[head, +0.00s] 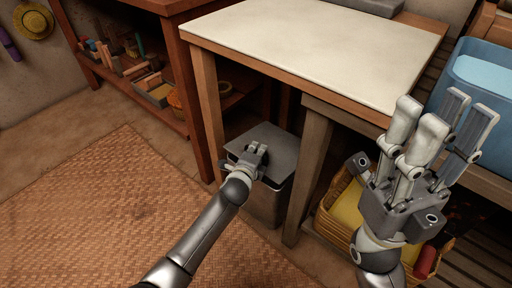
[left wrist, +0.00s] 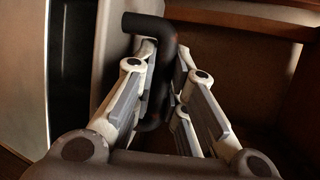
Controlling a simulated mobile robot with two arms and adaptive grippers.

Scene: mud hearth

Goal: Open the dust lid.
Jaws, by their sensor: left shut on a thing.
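A dark grey bin (head: 267,205) stands on the floor under the pale-topped table. Its flat grey dust lid (head: 275,138) covers the top; I cannot tell whether it is slightly raised. My left gripper (head: 258,156) is at the lid's near edge. In the left wrist view, a black bent handle (left wrist: 150,24) runs between the fingers of my left gripper (left wrist: 160,85), which are shut on it. The fingers hide part of the handle. My right gripper (head: 441,122) is open and empty, raised at the right, in front of the lower bench.
The pale-topped table (head: 320,38) overhangs the bin, with its wooden leg (head: 209,115) close at the left. A yellow crate (head: 345,205) stands right of the bin. A blue tub (head: 480,85) is at the far right. The woven mat (head: 125,215) is clear.

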